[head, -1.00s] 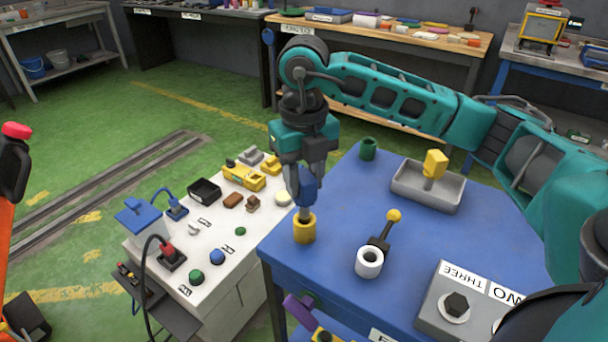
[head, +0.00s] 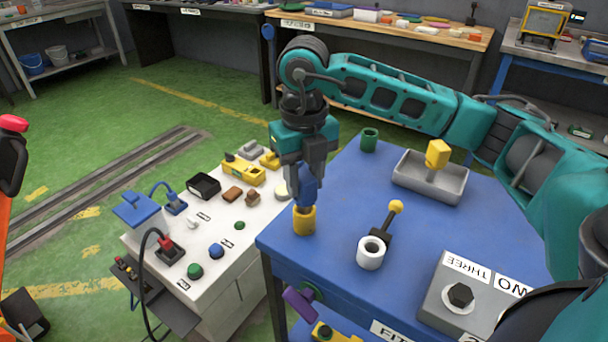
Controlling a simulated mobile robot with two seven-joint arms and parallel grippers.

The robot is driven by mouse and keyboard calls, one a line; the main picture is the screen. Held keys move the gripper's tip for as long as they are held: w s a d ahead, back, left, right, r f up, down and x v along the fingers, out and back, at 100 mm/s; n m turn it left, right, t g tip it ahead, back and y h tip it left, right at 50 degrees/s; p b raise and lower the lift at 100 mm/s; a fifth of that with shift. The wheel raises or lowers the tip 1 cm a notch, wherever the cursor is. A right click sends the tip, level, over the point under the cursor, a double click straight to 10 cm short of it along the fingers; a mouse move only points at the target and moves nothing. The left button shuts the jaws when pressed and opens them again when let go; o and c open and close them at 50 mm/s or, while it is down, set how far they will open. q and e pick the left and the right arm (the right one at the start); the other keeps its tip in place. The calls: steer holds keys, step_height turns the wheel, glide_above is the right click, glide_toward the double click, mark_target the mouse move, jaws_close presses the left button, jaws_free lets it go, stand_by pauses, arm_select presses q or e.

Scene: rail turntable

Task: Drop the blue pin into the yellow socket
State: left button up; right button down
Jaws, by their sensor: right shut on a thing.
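The blue pin (head: 306,190) is upright in the jaws of my right gripper (head: 306,175), which is shut on its blue upper part. The yellow socket (head: 304,222) stands near the left edge of the blue table (head: 335,210). The pin is directly over the socket, and its grey lower shank is mostly hidden, with its lower end at or inside the socket's mouth. How deep it sits I cannot tell exactly. My left gripper is not in view.
A white socket (head: 370,252) with a yellow-knobbed lever beside it, a green socket (head: 369,139), a grey tray (head: 413,178) holding a yellow pin (head: 437,154), and a labelled grey box (head: 470,296) share the table. A white bench (head: 232,258) with small parts stands left.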

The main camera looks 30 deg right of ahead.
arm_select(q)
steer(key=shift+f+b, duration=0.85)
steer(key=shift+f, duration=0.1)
arm_select(e)
steer(key=shift+f, duration=1.2)
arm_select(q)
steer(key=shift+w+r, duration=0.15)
arm_select(e)
steer(key=c, duration=0.6)
jaws_free()
steer(key=shift+c, duration=0.2)
steer(key=shift+r, duration=0.75)
step_height(320, 180, up, 11)
steer(key=shift+f+p, duration=0.15)
steer(key=shift+p, duration=1.05)
steer(key=shift+r, duration=0.4)
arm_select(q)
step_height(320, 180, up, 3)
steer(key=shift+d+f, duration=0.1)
